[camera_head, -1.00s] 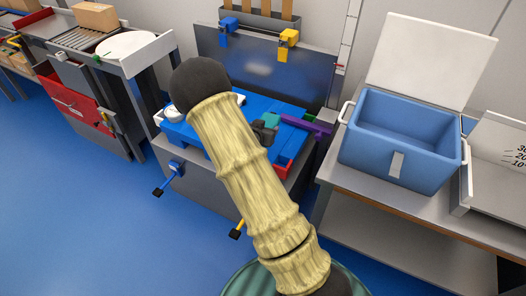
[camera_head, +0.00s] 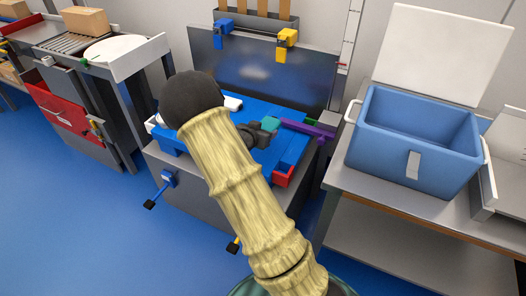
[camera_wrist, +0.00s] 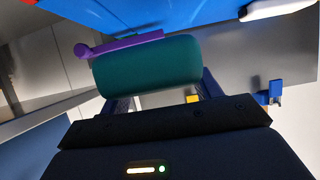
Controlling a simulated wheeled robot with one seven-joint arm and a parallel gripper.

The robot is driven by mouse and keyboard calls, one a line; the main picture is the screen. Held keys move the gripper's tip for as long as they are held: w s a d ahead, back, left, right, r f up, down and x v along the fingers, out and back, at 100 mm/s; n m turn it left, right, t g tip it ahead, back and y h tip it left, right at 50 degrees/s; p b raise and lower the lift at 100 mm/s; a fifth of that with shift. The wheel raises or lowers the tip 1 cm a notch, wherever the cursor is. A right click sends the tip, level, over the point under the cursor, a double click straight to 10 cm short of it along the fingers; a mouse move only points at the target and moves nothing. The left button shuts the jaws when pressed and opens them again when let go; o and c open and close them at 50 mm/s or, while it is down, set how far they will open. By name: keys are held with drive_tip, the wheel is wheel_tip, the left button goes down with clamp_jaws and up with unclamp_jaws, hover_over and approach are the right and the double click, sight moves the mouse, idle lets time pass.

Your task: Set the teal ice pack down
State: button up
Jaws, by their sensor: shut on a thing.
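The teal ice pack (camera_wrist: 148,72) fills the middle of the wrist view, between the two fingers of my gripper (camera_wrist: 160,88). My gripper is shut on it. In the head view the teal ice pack (camera_head: 270,124) shows as a small piece at the end of my gripper (camera_head: 262,130), over the blue work surface (camera_head: 285,152). My arm hides part of that surface. I cannot tell whether the pack touches anything below it.
A purple bar (camera_head: 308,130) lies close to the pack's right. An open blue cooler box (camera_head: 412,150) stands on the right bench. A steel panel (camera_head: 262,75) rises behind. Blue floor lies open at left.

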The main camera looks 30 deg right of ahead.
sight(263, 155)
drive_tip(key=f, duration=0.1)
drive_tip(key=f+b, duration=0.1)
drive_tip(key=f, duration=0.1)
drive_tip(key=shift+w+f, duration=0.2)
drive_tip(key=shift+f, duration=0.05)
drive_tip(key=shift+s+d+r, duration=0.1)
drive_tip(key=shift+s+d, duration=0.05)
drive_tip(key=shift+a+f+b, duration=0.15)
drive_tip(key=shift+f+b, duration=0.15)
drive_tip(key=shift+f, duration=0.9)
drive_tip(key=shift+a+f+b, duration=0.1)
drive_tip(key=shift+f+b, duration=0.15)
drive_tip(key=shift+f, duration=0.9)
drive_tip(key=shift+d+f, duration=0.1)
drive_tip(key=shift+f, duration=0.05)
drive_tip(key=o, duration=1.3)
drive_tip(key=shift+f+b, duration=0.1)
drive_tip(key=shift+b, duration=0.2)
drive_tip(key=p+v, duration=0.2)
drive_tip(key=v, duration=0.6)
drive_tip(key=p+v, duration=0.3)
drive_tip(key=v, duration=0.6)
drive_tip(key=shift+s+a+f+p, duration=0.1)
drive_tip(key=shift+s+a+p, duration=0.15)
drive_tip(key=shift+p, duration=0.05)
